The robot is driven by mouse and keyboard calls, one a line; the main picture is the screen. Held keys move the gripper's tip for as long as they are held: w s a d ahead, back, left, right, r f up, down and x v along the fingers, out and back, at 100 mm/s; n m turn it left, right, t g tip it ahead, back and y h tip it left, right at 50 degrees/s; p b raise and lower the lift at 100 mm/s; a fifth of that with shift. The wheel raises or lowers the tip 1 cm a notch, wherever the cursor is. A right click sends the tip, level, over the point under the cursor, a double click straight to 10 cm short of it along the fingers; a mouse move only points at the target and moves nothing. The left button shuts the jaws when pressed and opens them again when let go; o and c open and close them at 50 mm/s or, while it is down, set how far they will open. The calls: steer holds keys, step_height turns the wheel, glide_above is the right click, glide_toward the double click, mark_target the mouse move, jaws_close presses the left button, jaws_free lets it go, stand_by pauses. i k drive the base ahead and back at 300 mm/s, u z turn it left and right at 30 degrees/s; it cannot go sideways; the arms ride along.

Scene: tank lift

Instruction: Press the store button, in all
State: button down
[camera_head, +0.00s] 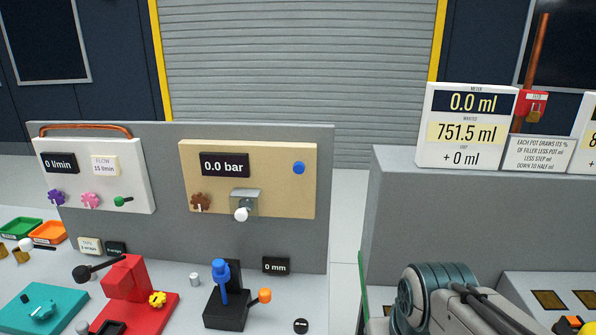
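No button labelled "store" can be read in this view. A round blue button or knob (298,168) sits at the right of the tan panel (270,193), with no readable label. The tan panel also bears a dark display (224,165) reading 0.0 bar, a brown knob (200,202) and a white-tipped fitting (241,213). My arm shows at the bottom right, but its gripper is not in view.
A white panel (135,180) with knobs reads 0 l/min. Red (126,280) and black (227,312) bench devices stand in front. A meter sign (464,103) reads 0.0 ml, wanted 751.5 ml. A gap separates the two grey stands. A red tag with padlock hangs right.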

mark_target(299, 168)
steer(key=u, duration=0.6)
steer(key=k, duration=1.35)
steer(key=u, duration=0.35)
steer(key=i, duration=0.3)
steer(key=z, duration=1.25)
steer(key=i, duration=1.1)
steer(key=z, duration=0.1)
